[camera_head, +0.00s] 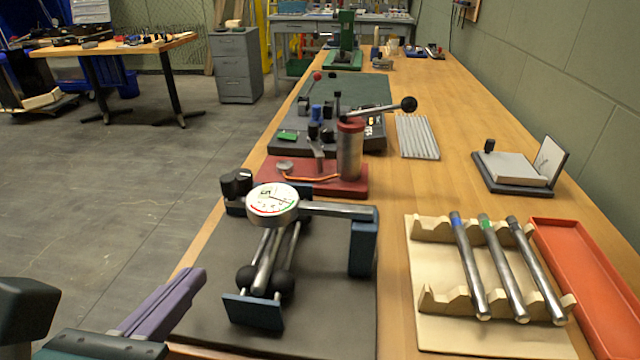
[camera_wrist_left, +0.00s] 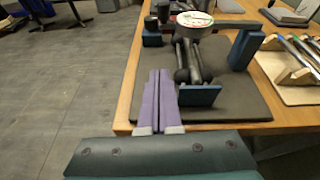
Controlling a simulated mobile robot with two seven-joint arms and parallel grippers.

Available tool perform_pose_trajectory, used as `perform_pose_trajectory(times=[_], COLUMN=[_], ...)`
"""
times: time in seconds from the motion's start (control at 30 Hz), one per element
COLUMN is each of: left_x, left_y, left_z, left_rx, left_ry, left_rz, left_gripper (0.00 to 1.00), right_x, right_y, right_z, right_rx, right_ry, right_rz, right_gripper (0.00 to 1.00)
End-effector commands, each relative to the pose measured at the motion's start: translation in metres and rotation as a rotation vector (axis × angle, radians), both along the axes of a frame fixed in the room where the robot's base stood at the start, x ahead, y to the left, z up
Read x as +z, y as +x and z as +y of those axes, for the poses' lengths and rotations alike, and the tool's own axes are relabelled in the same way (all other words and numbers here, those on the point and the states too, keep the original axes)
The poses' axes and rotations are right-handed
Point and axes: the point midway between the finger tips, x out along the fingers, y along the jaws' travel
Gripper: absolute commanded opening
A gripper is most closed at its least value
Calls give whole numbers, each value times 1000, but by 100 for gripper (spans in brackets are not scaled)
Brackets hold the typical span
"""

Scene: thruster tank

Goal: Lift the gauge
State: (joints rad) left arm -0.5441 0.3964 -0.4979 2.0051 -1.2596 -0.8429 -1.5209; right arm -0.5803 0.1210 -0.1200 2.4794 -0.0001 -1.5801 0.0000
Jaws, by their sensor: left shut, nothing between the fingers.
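The gauge (camera_head: 272,204) has a round white dial with red and green markings. It sits on a metal fixture with a horizontal bar and a blue block, over a dark mat (camera_head: 330,335) near the table's front left. The gauge also shows in the left wrist view (camera_wrist_left: 195,19), at the top. My left gripper (camera_head: 196,276) has purple fingers, shut and empty, near the mat's left edge, to the front left of the fixture and apart from the gauge. It also shows in the left wrist view (camera_wrist_left: 159,75). My right gripper is not in view.
A wooden rack (camera_head: 440,330) with three metal rods stands to the right, beside an orange tray (camera_head: 585,285). Behind the gauge are a red base (camera_head: 345,184) with a cylinder and a lever device. Open floor (camera_head: 110,200) lies left of the table.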

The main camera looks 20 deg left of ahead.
Motion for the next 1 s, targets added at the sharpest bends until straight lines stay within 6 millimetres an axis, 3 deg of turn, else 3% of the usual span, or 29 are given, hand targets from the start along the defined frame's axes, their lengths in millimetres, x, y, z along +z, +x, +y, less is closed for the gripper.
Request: perform_pose_trajectory(times=[0.1, 0.57, 0.77, 1.0], left_x=[-11, -11, -20, -39], left_y=[0, 5, 32, 80], left_z=[-3, -3, 4, 16], left_rx=[-36, -41, -40, -38], left_ry=[47, 54, 55, 54], left_rz=[1, 1, -2, -1], left_gripper=[0, 0, 0, 0], right_x=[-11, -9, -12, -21], right_y=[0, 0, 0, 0], right_z=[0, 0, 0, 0], right_rx=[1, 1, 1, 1], right_ry=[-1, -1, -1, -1], right_rz=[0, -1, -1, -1], right_gripper=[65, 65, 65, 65])
